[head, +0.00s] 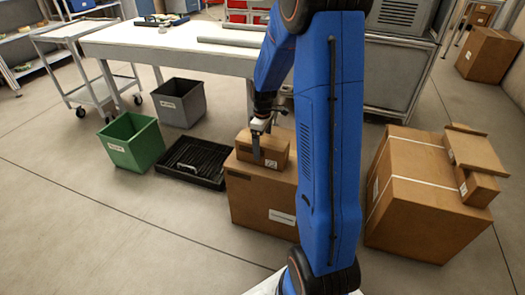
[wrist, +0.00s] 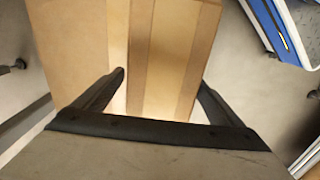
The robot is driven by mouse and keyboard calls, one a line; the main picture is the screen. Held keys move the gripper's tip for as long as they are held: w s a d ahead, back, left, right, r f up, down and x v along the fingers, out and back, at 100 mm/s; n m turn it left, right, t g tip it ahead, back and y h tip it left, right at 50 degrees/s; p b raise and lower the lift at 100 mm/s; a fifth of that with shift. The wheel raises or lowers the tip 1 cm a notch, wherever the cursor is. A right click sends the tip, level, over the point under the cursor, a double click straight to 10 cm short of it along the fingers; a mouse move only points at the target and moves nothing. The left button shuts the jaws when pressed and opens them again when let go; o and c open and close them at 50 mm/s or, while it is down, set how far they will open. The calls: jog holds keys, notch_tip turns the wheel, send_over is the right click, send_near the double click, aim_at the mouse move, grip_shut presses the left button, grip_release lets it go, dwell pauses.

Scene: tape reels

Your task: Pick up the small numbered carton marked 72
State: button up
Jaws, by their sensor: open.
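A small brown carton (head: 274,151) lies on top of a large brown carton (head: 248,200) in the head view. It has a small white label whose number is too small to read for certain. My gripper (head: 256,150) is at the small carton's upper left part, pointing down, and partly hides it. In the wrist view my gripper (wrist: 161,78) is open, with its two fingers apart. Taped brown cardboard (wrist: 165,45) fills the space between and beyond the fingertips. I cannot tell whether the fingers touch it.
A black crate (head: 190,162), a green bin (head: 131,142) and a grey bin (head: 180,102) stand left on the floor. A white table (head: 150,45) is behind. A strapped large carton (head: 415,215) with smaller cartons on it stands right. The floor at front left is clear.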

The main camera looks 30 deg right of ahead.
notch_tip(320, 180, down, 4)
jog(key=shift+f, duration=0.1)
jog(key=c, duration=1.6)
jog(key=shift+o, duration=0.2)
